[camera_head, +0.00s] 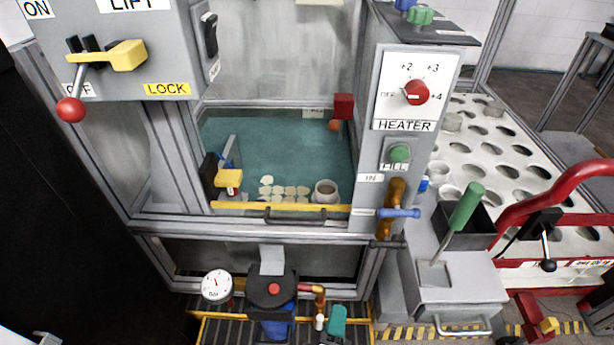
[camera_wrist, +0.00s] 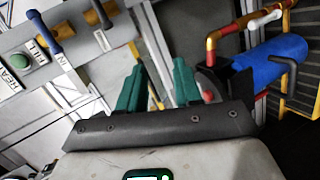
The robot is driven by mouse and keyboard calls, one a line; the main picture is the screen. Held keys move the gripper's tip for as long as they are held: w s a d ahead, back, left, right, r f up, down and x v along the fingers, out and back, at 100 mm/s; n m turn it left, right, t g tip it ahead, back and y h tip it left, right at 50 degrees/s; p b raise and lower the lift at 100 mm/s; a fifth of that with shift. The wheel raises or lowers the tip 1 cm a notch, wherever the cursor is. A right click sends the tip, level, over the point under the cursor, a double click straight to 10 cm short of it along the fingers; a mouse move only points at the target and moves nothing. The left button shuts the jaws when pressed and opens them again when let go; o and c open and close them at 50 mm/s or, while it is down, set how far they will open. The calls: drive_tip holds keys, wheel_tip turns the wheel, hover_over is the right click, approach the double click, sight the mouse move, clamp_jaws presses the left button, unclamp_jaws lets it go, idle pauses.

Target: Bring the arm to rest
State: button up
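My gripper (camera_wrist: 160,68) shows in the wrist view with its two green fingers apart and nothing between them. A teal part at the bottom edge of the head view looks like one finger of my gripper (camera_head: 336,320). It is just right of the dark pump (camera_head: 272,288) with the red button. In the wrist view, the pump's blue body (camera_wrist: 270,66) and copper pipe lie beyond the fingers to the right. Most of my arm is out of view.
A tank with a yellow front rail (camera_head: 285,207) stands ahead, with pale pieces and a cup inside. The heater panel (camera_head: 412,90) and a grey box (camera_head: 455,285) with a green-handled lever are to the right. A gauge (camera_head: 217,285) is left of the pump.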

drive_tip(key=s+d+f+m+g+h, duration=0.1)
drive_tip(key=s+d+f+m+g, duration=0.15)
drive_tip(key=d, duration=0.35)
drive_tip(key=s+d+f+m+g, duration=0.1)
drive_tip(key=d+m+g, duration=0.2)
drive_tip(key=d, duration=0.3)
drive_tip(key=s+d+f+m+g+h, duration=0.1)
drive_tip(key=s+d+f+m+g, duration=0.15)
drive_tip(key=d, duration=0.35)
drive_tip(key=s+d+f+m+g+y, duration=0.2)
drive_tip(key=s+d+m+g+y, duration=0.3)
drive_tip(key=s, duration=0.5)
wheel_tip(320, 180, up, 17)
drive_tip(key=s+m+p, duration=0.1)
drive_tip(key=p, duration=1.5)
drive_tip(key=shift+a+t, duration=0.3)
